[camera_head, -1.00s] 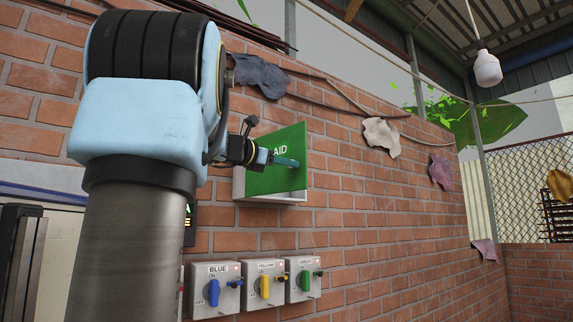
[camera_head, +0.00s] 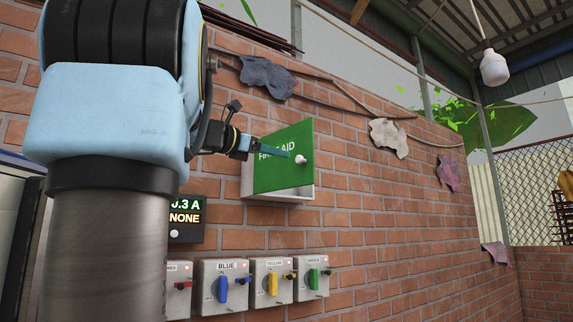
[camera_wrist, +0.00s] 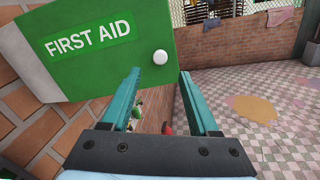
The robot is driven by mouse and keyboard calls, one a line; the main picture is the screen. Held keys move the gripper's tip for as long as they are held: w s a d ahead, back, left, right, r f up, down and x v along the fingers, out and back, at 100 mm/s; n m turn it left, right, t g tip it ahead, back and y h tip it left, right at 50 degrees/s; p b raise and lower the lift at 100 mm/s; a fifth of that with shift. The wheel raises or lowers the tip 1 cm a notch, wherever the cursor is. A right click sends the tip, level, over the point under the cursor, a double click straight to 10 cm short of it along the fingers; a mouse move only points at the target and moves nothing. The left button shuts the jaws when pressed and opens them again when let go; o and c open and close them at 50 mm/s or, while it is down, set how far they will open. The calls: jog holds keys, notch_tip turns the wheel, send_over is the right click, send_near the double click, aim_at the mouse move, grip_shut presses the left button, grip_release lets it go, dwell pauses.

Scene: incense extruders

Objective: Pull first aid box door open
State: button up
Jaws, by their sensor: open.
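The green first aid box door (camera_head: 277,172), with a white round knob (camera_head: 300,160) near its right edge, is on the brick wall. It appears to stand ajar, angled out from the white box (camera_head: 290,196) showing beneath it. The wrist view shows the door's FIRST AID face (camera_wrist: 115,62) and the knob (camera_wrist: 160,57). My gripper (camera_wrist: 160,72) is open and empty; its teal fingers point at the door, with the knob beyond and between their tips in the picture. In the head view my gripper (camera_head: 285,153) overlaps the door's lettering, left of the knob. The box's inside is hidden.
Switch boxes with blue (camera_head: 223,288), yellow (camera_head: 272,283) and green (camera_head: 313,279) knobs line the wall below. A display (camera_head: 186,217) hangs at their upper left. Cloths (camera_head: 266,76) hang above. The tiled floor (camera_wrist: 280,125) right of the door looks open.

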jog(key=v, duration=0.3)
jog(key=shift+s+a+b, duration=0.1)
jog(key=shift+s+b, duration=0.05)
jog(key=shift+b, duration=0.25)
jog(key=w+a+f+n+t+y, duration=0.15)
jog(key=w+f+n+y, duration=0.3)
jog(key=f+n, duration=0.6)
jog(key=w+f+n+t+y, duration=0.3)
jog(key=w+f+n, duration=0.35)
jog(key=n, duration=0.65)
notch_tip(320, 180, down, 13)
jog(key=s+n+g+y, duration=0.1)
jog(key=n+g+y, duration=0.25)
jog(key=n, duration=0.45)
jog(key=s+f+n+g+y, duration=0.15)
jog(key=s+f+n, duration=0.25)
jog(key=f, duration=0.4)
jog(key=s+f+n+g+y, duration=0.1)
jog(key=s+f+n+g, duration=0.25)
jog(key=f, duration=0.45)
jog(key=s+d+f+n+g, duration=0.1)
jog(key=s+f+n+g, duration=0.2)
jog(key=s+f, duration=0.4)
jog(key=s+d+f+n+g, duration=0.2)
jog(key=s+f+n+g, duration=0.2)
jog(key=s+f, duration=0.3)
jog(key=s+n+h, duration=0.1)
jog(key=s, duration=0.4)
jog(key=shift+d+f, duration=0.15)
jog(key=shift+f, duration=0.1)
